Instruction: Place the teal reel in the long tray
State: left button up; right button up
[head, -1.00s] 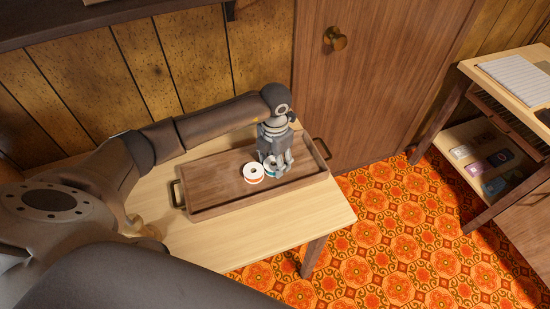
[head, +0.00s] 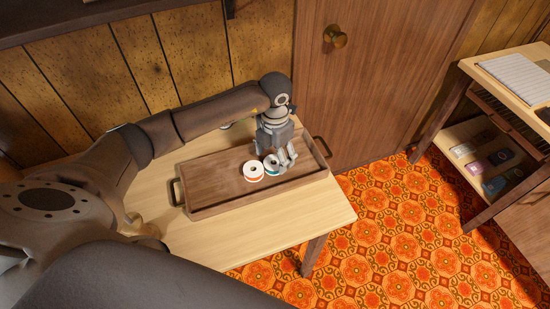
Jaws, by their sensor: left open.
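The long tray (head: 215,183) is brown wood with dark end handles and lies on a light wooden table. Two white-rimmed reels stand side by side in its right half. The teal reel (head: 271,163) is the right one, partly covered by my gripper. An orange-red banded reel (head: 253,171) is just left of it. My left gripper (head: 282,163) is open over the tray, with its fingers beside the teal reel. I cannot tell whether a finger touches the reel. My right gripper is not in view.
The light table (head: 250,235) has free room in front of the tray. A shelf unit (head: 470,125) with small packets is at right, over an orange patterned carpet (head: 400,230).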

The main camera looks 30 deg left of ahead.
pick_arm(q)
notch_tip(320, 180, up, 10)
jog(key=b, duration=0.1)
dwell(0.4)
